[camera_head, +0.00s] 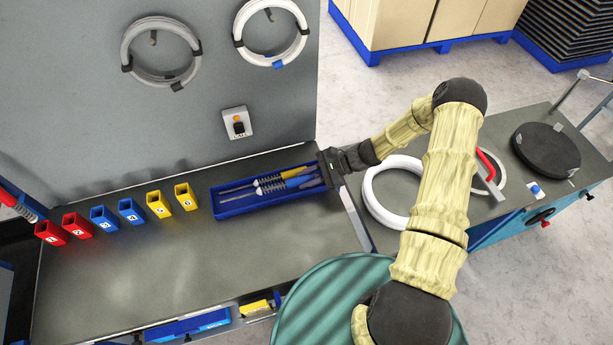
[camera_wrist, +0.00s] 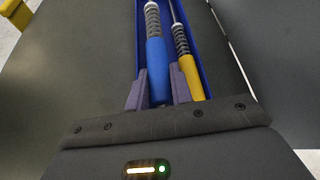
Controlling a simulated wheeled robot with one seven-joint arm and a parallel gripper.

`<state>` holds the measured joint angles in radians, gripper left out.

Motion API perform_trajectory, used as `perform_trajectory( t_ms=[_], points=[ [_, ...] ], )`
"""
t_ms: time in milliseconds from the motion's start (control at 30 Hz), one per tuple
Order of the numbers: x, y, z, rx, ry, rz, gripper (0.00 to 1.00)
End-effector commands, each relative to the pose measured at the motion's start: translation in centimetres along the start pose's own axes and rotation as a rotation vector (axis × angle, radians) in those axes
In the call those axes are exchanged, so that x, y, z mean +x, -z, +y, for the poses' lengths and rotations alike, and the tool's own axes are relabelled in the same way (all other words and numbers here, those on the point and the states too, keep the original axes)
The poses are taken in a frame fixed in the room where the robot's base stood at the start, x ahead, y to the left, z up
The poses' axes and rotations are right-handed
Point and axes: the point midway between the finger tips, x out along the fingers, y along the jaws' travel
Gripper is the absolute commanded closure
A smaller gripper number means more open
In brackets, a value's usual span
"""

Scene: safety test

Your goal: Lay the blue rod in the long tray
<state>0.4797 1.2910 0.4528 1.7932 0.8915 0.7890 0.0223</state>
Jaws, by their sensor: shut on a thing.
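The long blue tray (camera_head: 250,208) lies on the grey bench against the back panel. The blue rod (camera_wrist: 156,55) has a blue handle and a spring section towards a pale tip. My gripper (camera_wrist: 158,88) is shut on its blue handle, one finger on each side. The rod lines up with the tray's length, within its walls as seen from above; I cannot tell whether it touches the floor. A yellow-handled rod (camera_wrist: 192,75) lies beside it in the tray. In the head view my gripper (camera_head: 326,168) is at the tray's right end.
Red, blue and yellow numbered bins (camera_head: 131,211) stand in a row left of the tray. A white ring (camera_head: 388,190) lies to the right. A switch box (camera_head: 237,123) is on the panel behind. The bench in front of the tray is clear.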

Motion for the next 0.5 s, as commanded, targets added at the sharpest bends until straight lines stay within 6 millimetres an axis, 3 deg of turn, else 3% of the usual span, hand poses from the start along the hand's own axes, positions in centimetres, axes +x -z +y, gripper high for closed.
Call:
perform_trajectory(
  t_ms=[200,500],
  points=[
    [0.8,1.5,0.6,0.0,-0.001,0.0,1.0],
    [1.3,2.1,1.1,0.004,-0.007,0.0,1.0]
  ],
)
